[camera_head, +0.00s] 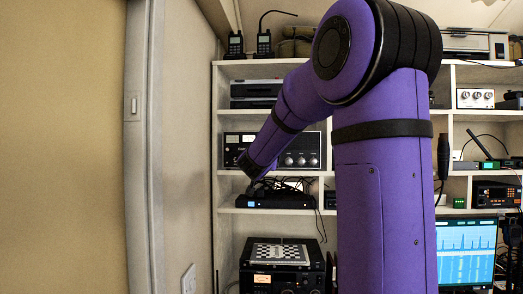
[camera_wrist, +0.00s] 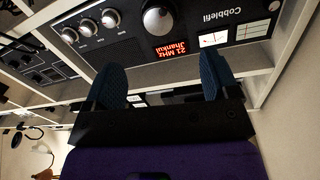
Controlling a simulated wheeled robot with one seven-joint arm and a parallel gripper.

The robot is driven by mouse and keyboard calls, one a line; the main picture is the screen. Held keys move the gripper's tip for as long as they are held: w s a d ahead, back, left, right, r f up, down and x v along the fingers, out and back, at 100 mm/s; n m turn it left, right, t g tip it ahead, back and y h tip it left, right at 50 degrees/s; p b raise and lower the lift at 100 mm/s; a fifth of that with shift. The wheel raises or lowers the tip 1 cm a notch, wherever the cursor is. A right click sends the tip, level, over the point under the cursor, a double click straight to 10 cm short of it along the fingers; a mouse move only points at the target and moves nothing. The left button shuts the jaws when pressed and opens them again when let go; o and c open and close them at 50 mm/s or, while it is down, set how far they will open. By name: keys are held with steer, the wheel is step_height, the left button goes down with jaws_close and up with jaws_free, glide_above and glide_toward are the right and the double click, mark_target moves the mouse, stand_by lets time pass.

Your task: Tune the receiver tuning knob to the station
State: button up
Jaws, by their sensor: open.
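The receiver (camera_wrist: 190,45) is a black-faced radio, upside down in the wrist view. Its large silver knob (camera_wrist: 157,20), probably the tuning knob, lies beyond my gripper (camera_wrist: 161,78), roughly in line with the gap between the fingers. My gripper is open and empty, its two dark blue fingers apart and not around the knob. A red lit display (camera_wrist: 171,50) shows "21 MHz" and a word like "Jhankul". In the head view the receiver (camera_head: 301,142) sits on a middle shelf. My purple arm crosses in front and hides its middle, including the large knob.
Three smaller silver knobs (camera_wrist: 89,28) and two white meters (camera_wrist: 213,39) are on the same panel. A black device (camera_head: 285,201) with cables stands on the shelf below. White shelf walls (camera_head: 216,110) bound the cubby. A lit monitor (camera_head: 466,252) stands at lower right.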

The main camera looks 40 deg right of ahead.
steer(key=x, duration=1)
steer(key=shift+w+d, duration=0.2)
steer(key=shift+d, duration=0.15)
steer(key=shift+c, duration=0.5)
steer(key=c, duration=0.8)
steer(key=shift+m, duration=0.4)
steer(key=shift+m+y, duration=0.3)
steer(key=shift+m, duration=3.7)
